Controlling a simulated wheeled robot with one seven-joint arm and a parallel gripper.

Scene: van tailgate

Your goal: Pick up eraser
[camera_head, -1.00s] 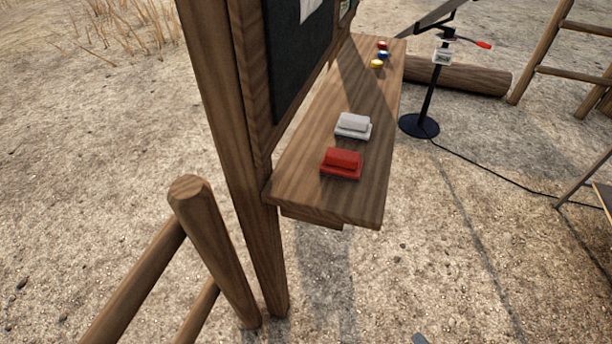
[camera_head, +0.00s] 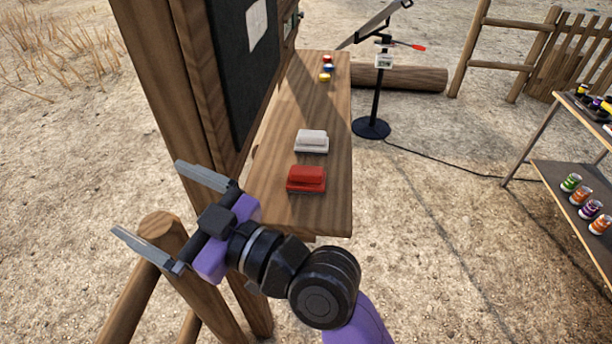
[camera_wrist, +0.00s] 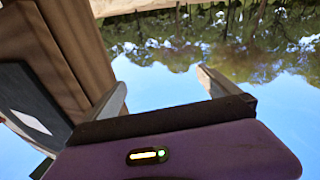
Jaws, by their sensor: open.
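Two erasers lie on the wooden ledge (camera_head: 335,185) below the board in the head view. The red eraser (camera_head: 306,179) is nearer, and the white-grey eraser (camera_head: 312,141) is just behind it. My gripper (camera_head: 148,205) is open and empty, left of the ledge's near end and apart from both erasers. Its two fingers point left, toward the post and away from the erasers. In the wrist view my gripper (camera_wrist: 162,90) shows with its fingers spread and nothing between them. No eraser shows in that view.
The dark board (camera_head: 235,75) and its wooden post (camera_head: 165,85) stand along the ledge's left side. A rail post (camera_head: 160,228) stands below my gripper. Small coloured items (camera_head: 327,68) sit at the ledge's far end. A black stand (camera_head: 375,100) and a can shelf (camera_head: 560,185) are at right.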

